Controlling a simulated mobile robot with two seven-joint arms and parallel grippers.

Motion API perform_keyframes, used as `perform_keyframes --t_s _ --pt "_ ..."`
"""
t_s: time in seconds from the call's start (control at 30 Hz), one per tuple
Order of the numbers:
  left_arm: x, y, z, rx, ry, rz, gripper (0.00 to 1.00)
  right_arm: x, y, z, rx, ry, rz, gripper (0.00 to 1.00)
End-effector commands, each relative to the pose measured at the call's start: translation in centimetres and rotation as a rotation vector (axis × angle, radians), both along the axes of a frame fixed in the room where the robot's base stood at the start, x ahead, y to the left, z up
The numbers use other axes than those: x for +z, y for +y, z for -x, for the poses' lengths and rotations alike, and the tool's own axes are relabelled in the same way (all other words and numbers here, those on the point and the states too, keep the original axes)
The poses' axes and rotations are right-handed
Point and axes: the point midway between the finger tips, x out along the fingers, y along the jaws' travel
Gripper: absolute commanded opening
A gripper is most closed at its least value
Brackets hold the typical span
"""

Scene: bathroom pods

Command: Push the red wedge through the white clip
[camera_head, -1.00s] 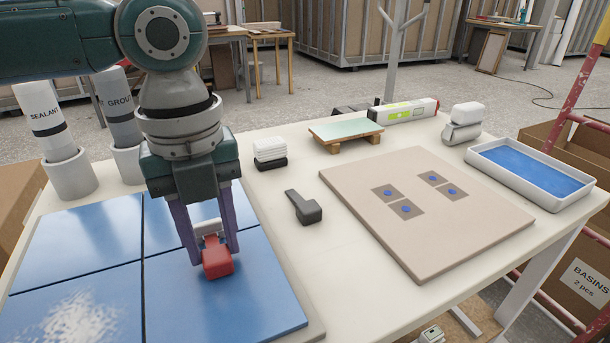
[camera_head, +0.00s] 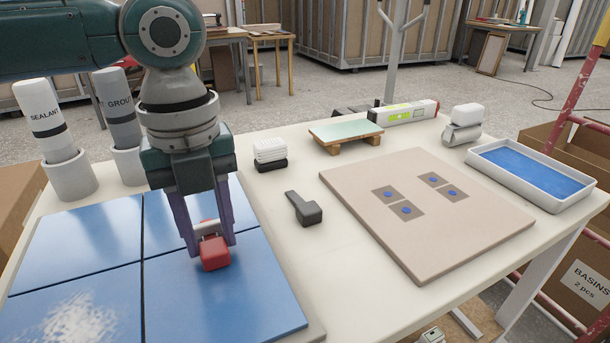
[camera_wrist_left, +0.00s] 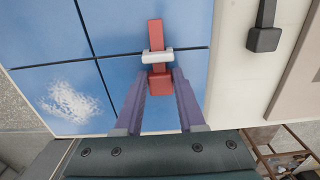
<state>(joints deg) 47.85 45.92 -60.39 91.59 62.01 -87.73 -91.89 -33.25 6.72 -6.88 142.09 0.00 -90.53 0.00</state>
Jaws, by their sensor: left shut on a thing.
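The red wedge (camera_head: 215,256) is between the fingers of my left gripper (camera_head: 211,245), over the blue tiles. In the left wrist view the wedge's thick end (camera_wrist_left: 160,83) lies between the fingertips (camera_wrist_left: 162,74). Its narrow part (camera_wrist_left: 156,32) shows beyond the white clip (camera_wrist_left: 157,57), so the wedge runs through the clip. In the head view the clip (camera_head: 207,227) is just behind the wedge's thick end, partly hidden by the fingers. My right gripper is not in view.
A dark grey mallet-like tool (camera_head: 305,208) lies right of the blue tiles (camera_head: 75,235). A beige board (camera_head: 470,235) with small grey squares lies further right. Bare table shows between tiles and board.

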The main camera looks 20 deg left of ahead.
Motion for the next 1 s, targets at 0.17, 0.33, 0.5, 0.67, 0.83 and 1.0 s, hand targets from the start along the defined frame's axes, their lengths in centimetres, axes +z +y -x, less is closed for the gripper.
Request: perform_keyframes --t_s 0.17,0.33,0.5,0.67,0.83,1.0 --pt "0.01 0.2 -0.21 0.001 -0.001 0.001 0.0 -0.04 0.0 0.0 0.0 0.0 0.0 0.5" --pt "0.03 0.41 -0.4 0.002 -0.001 0.0 0.0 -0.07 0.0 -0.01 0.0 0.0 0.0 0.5" --pt "0.06 0.6 -0.59 0.001 -0.003 0.0 0.0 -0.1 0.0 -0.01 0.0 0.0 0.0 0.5" --pt "0.1 0.75 -0.72 0.001 -0.004 0.0 0.43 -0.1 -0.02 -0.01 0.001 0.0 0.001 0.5" --pt "0.07 0.73 -0.68 0.001 -0.003 0.0 0.62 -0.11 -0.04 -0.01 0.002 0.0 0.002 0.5" --pt "0.03 0.72 -0.65 0.001 -0.001 0.0 0.74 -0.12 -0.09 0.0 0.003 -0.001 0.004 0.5"
